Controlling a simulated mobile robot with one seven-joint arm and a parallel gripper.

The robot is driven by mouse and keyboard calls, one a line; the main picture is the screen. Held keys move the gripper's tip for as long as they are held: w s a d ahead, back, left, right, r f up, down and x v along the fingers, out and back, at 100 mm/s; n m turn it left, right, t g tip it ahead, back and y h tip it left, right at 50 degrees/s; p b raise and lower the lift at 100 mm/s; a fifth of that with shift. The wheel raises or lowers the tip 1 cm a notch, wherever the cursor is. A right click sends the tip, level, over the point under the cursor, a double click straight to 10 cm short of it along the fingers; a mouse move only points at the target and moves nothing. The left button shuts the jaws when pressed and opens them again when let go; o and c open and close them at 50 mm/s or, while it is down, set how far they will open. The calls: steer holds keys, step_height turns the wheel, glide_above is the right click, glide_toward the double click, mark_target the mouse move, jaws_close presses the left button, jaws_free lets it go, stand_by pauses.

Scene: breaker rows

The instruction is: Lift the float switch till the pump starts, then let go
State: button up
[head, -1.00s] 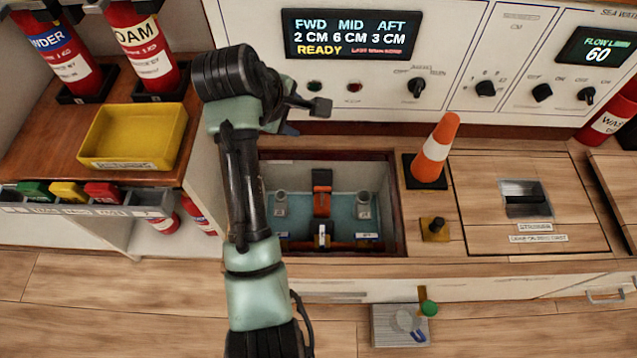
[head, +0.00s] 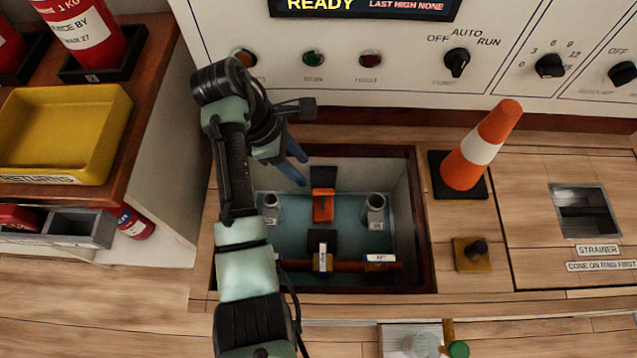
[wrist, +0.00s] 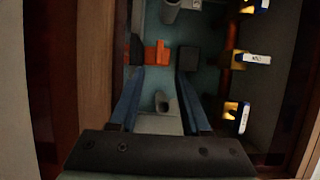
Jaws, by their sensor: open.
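The float switch appears to be the orange block (head: 323,205) between dark blocks, low in the open well in the floor. In the wrist view the orange block (wrist: 156,53) lies beyond my fingertips, between their lines. My gripper (head: 302,172) is over the well's back left part, its blue fingers pointing down and apart with nothing between them. In the wrist view my gripper (wrist: 160,72) is open, and a grey pipe end shows between the fingers. I cannot tell the height left between fingertips and float. The display (head: 365,5) above reads READY and LAST HIGH NONE.
Grey pipe stubs (head: 374,207) stand either side of the float.

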mark_target(322, 191)
steer(key=b+x, duration=0.6)
steer(key=x, duration=0.4)
steer(key=shift+c, duration=0.3)
jaws_close()
stand_by(1.0)
